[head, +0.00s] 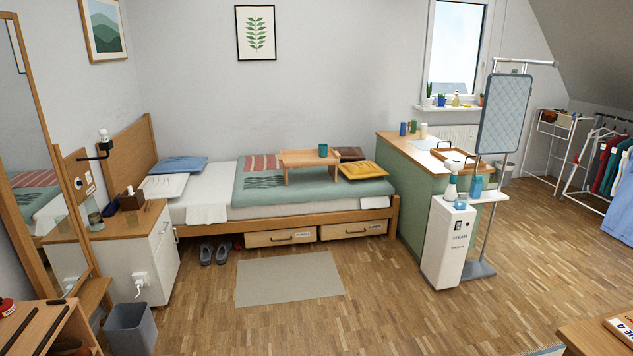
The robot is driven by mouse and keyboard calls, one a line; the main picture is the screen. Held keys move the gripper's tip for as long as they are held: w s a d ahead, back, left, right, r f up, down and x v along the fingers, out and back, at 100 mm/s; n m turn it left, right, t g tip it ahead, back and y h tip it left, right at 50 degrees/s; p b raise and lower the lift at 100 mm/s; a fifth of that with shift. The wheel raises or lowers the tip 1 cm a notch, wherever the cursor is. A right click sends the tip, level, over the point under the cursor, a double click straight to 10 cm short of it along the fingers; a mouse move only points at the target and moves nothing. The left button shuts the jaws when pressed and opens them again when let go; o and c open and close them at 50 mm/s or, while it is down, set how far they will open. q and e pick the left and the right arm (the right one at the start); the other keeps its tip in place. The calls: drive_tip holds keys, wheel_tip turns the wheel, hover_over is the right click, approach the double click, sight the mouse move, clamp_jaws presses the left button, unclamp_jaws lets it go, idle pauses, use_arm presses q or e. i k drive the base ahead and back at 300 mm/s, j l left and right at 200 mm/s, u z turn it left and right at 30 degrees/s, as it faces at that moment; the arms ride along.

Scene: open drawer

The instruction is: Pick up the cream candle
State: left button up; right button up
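A small cream cylinder (423,130), which looks like the cream candle, stands upright on the wooden top of the green cabinet (416,210) below the window. A green cylinder (413,127) and a blue cylinder (403,129) stand just left of it. The cream one is small in the picture and its top details cannot be made out. Neither of my grippers shows in the head view.
A wooden tray (453,153) lies on the cabinet top. A white steamer unit (447,242) and an upright padded board (504,113) stand at the cabinet's right front. The bed (300,218) lies to its left. Parquet floor (370,300) is open in front.

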sight(423, 129)
drive_tip(key=i+j+u, duration=0.35)
drive_tip(key=i, duration=0.5)
drive_tip(key=i+j+u, duration=0.1)
drive_tip(key=i+u, duration=0.25)
drive_tip(key=i, duration=0.55)
drive_tip(key=i+l+z, duration=0.1)
drive_tip(key=i+z, duration=0.2)
drive_tip(key=i, duration=0.2)
drive_tip(key=i+z, duration=0.35)
drive_tip(key=i, duration=0.15)
drive_tip(key=i+j+z, duration=0.1)
drive_tip(key=i+z, duration=0.2)
drive_tip(key=i, duration=0.2)
drive_tip(key=i+j+z, duration=0.35)
drive_tip(key=i+l+z, duration=0.2)
drive_tip(key=i+z, duration=0.95)
drive_tip(key=i+l+u, duration=0.35)
drive_tip(key=i, duration=0.25)
drive_tip(key=i+l+u, duration=0.7)
drive_tip(key=i+l, duration=0.3)
drive_tip(key=l, duration=0.1)
